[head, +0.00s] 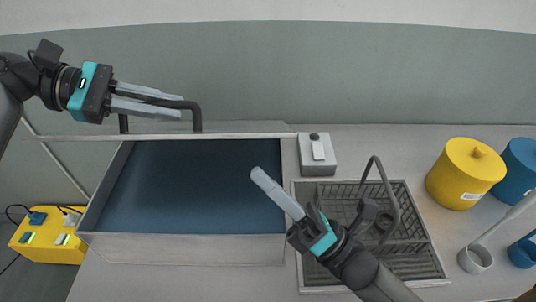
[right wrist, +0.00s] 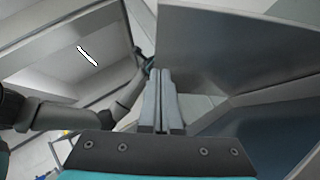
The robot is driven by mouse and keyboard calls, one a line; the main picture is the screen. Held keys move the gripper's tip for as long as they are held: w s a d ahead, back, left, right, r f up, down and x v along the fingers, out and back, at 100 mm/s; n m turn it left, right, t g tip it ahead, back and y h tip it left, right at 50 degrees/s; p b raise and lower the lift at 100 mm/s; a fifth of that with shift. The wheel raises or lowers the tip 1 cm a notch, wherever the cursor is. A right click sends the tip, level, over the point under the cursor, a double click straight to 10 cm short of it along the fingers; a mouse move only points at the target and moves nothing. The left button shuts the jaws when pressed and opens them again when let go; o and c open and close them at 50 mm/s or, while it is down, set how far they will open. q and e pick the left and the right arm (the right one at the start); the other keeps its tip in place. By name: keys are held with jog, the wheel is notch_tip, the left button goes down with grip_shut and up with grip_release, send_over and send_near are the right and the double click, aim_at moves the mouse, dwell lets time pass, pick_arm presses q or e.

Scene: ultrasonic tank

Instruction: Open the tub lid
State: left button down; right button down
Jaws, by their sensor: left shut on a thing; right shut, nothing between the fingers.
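The tub (head: 185,247) stands open in the head view, its blue inside visible. Its lid (head: 210,136) stands up at the tub's back edge, seen nearly edge-on; in the right wrist view it looks like a broad grey upright panel (right wrist: 235,50). A dark bar handle (head: 195,117) sticks out behind the lid. My left gripper (head: 181,107) is shut on this handle. My right gripper (head: 258,174) is shut and empty over the right part of the tub opening; its closed fingers also show in the right wrist view (right wrist: 160,98).
A grey switch box (head: 312,168) stands right of the tub, behind a wire basket (head: 415,245) with a raised handle. A yellow box (head: 45,250) is at left.

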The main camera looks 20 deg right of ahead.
jog(key=shift+w+d+r, duration=0.2)
jog(key=shift+w+r, duration=0.35)
jog(key=shift+r, duration=0.25)
jog(key=shift+w+d+r, duration=0.2)
jog(key=shift+w+r, duration=0.3)
jog(key=shift+r, duration=0.25)
